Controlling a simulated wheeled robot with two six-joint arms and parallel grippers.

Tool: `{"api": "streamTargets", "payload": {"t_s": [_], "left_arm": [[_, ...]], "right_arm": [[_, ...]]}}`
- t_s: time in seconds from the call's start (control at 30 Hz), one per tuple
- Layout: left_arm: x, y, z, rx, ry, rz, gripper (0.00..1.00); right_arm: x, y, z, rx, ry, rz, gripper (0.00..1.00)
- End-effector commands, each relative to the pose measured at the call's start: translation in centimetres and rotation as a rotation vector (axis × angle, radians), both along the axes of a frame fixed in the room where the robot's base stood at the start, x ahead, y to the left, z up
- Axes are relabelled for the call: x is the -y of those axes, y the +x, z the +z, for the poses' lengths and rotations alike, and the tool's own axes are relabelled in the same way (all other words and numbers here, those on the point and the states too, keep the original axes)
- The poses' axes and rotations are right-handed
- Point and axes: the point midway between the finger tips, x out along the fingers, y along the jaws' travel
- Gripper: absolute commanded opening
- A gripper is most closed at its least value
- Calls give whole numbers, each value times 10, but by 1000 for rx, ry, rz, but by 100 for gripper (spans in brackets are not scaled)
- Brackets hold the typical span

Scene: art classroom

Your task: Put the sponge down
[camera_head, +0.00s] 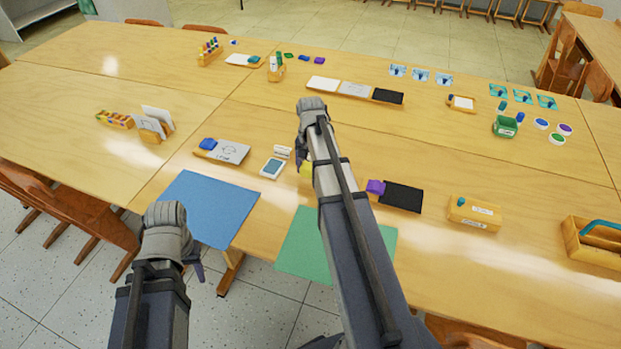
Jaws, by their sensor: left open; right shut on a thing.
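My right gripper (300,157) is over the middle of the table, shut on a yellow thing that looks like the sponge (306,169). My own arm hides most of the sponge, so I cannot tell whether it touches the table. My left gripper (196,268) is open and empty, in front of the table's near edge beside the blue mat. The blue mat (207,208) and the green mat (303,245) lie at the near edge.
A white-and-grey device (272,168) and a whiteboard (232,153) with a blue block lie left of the sponge. A black board (403,197) with a purple block (376,187) and a yellow box (474,213) stand right. Bare wood lies between the blue mat and card holder (151,133).

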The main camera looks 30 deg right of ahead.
Motion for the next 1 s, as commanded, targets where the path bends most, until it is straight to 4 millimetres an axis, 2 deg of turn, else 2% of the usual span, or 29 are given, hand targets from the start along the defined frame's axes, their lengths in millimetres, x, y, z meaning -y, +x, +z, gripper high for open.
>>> {"api": "streamTargets", "payload": {"t_s": [0.03, 0.23, 0.67, 0.7, 0.9, 1.0], "left_arm": [[0, 0, -11, 0, 0, 0, 50], [0, 0, -34, 0, 0, 0, 50], [0, 0, -37, 0, 0, 0, 50], [0, 0, -36, 0, 0, 0, 50], [0, 0, -35, 0, 0, 0, 50], [0, 0, -35, 0, 0, 0, 50]], "right_arm": [[0, 0, -11, 0, 0, 0, 32], [0, 0, -34, 0, 0, 0, 32], [0, 0, -37, 0, 0, 0, 32], [0, 0, -36, 0, 0, 0, 79], [0, 0, -35, 0, 0, 0, 100], [0, 0, -35, 0, 0, 0, 100]]}}
